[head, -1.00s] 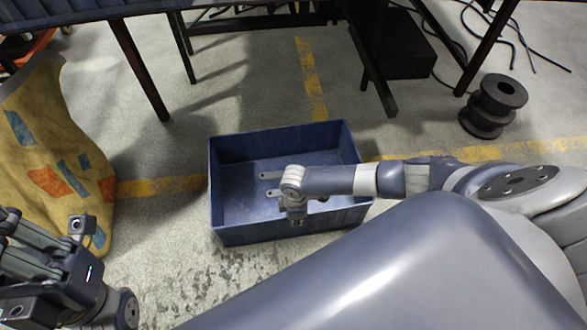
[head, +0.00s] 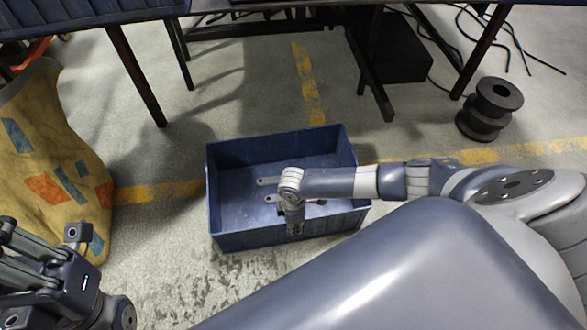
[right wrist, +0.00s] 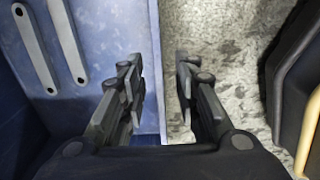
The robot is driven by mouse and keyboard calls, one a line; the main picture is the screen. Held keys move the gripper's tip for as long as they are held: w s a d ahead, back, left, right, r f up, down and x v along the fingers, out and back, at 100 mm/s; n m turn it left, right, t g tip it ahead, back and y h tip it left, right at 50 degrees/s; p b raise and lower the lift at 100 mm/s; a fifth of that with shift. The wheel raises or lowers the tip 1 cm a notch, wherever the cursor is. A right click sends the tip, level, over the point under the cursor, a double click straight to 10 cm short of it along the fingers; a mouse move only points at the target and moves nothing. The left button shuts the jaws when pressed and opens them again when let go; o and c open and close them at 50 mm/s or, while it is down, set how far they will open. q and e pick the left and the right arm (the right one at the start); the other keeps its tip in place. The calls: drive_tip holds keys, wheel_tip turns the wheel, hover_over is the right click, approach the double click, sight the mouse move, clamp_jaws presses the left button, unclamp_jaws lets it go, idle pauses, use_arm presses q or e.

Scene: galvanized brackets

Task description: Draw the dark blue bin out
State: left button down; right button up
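The dark blue bin (head: 228,192) stands on the floor, open at the top, with a couple of flat grey metal brackets (right wrist: 67,42) inside. My right gripper (head: 295,230) points down at the bin's near wall. In the right wrist view my right gripper (right wrist: 160,75) has its fingers apart, one on the bin's inner side and one over the floor outside, with the wall (right wrist: 153,80) between them. Neither finger clearly touches the wall. My left gripper (head: 40,265) is at the lower left, away from the bin; its finger gap is unclear.
A table with dark legs (head: 135,75) stands behind the bin. A black spool (head: 490,108) is at the right and a yellow patterned cloth-like shape (head: 50,150) at the left. Concrete floor (head: 180,285) in front of the bin is clear.

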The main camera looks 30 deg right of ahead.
wheel_tip(320, 180, up, 11)
drive_tip(key=shift+f, duration=0.1)
idle(0.3)
idle(0.4)
